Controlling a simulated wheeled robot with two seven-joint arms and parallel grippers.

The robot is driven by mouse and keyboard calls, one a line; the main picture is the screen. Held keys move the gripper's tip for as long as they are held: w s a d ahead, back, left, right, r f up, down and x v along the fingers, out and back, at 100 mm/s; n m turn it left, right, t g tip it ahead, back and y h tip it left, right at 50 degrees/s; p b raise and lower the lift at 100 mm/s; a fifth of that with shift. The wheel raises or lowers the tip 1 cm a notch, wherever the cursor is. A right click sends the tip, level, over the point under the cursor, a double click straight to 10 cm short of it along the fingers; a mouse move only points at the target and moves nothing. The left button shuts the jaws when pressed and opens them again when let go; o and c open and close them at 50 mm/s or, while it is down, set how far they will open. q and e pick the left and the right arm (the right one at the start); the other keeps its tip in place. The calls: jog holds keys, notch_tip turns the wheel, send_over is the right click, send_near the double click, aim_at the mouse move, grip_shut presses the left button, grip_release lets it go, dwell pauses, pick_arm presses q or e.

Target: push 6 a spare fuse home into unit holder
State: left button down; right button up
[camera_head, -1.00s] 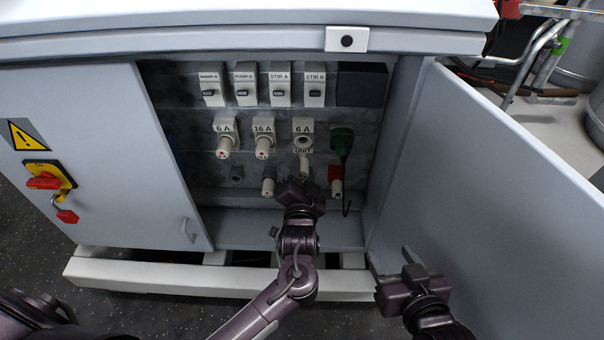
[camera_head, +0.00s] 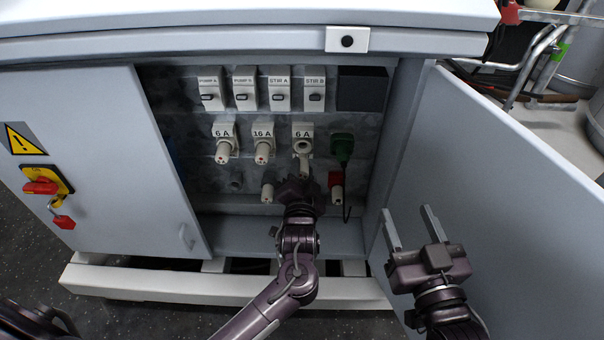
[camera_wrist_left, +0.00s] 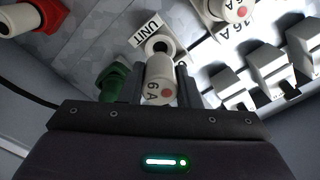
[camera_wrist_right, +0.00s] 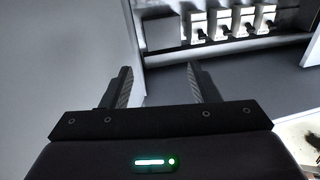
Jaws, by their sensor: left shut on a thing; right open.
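A white fuse marked 6 A with a red dot (camera_wrist_left: 160,78) is held between the fingers of my left gripper (camera_wrist_left: 161,88). In the head view the fuse (camera_head: 304,167) shows just above the left gripper (camera_head: 300,183). Its far end is close to the open mouth of the unit holder (camera_wrist_left: 165,46), which shows in the head view (camera_head: 302,143) under a 6 A label. I cannot tell whether the end touches or enters the mouth. My right gripper (camera_head: 411,228) is open and empty before the cabinet door; its fingers also show in its wrist view (camera_wrist_right: 159,88).
Left of the unit holder are filled 6 A (camera_head: 225,148) and 16 A (camera_head: 264,150) holders. A green part (camera_head: 341,146) is to its right. Below are a white fuse (camera_head: 267,190) and a red-topped one (camera_head: 337,186). The open door (camera_head: 500,190) bounds the right side.

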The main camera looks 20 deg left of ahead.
aim_at(303, 154)
pick_arm(q)
jog(key=shift+w+a+b, duration=0.15)
jog(key=shift+w+b, duration=0.2)
jog(key=shift+w, duration=0.1)
jog(key=shift+w+a+b, duration=0.1)
jog(key=shift+w+b, duration=0.25)
jog(key=shift+w, duration=0.05)
pick_arm(e)
notch_tip(303, 154, up, 10)
jog(key=s+d+t+y, duration=0.1)
jog(key=t+y, duration=0.1)
jog(key=t, duration=0.3)
jog(key=shift+s+d+r, duration=0.15)
jog(key=shift+s, duration=0.05)
jog(key=shift+r, duration=0.1)
pick_arm(q)
jog(key=shift+p, duration=0.55)
pick_arm(e)
jog(key=shift+r, duration=0.4)
jog(key=shift+r, duration=0.2)
pick_arm(q)
jog(key=shift+p, duration=0.45)
pick_arm(e)
jog(key=shift+r, duration=0.25)
pick_arm(q)
jog(key=shift+p, duration=0.4)
pick_arm(e)
jog(key=shift+r, duration=0.4)
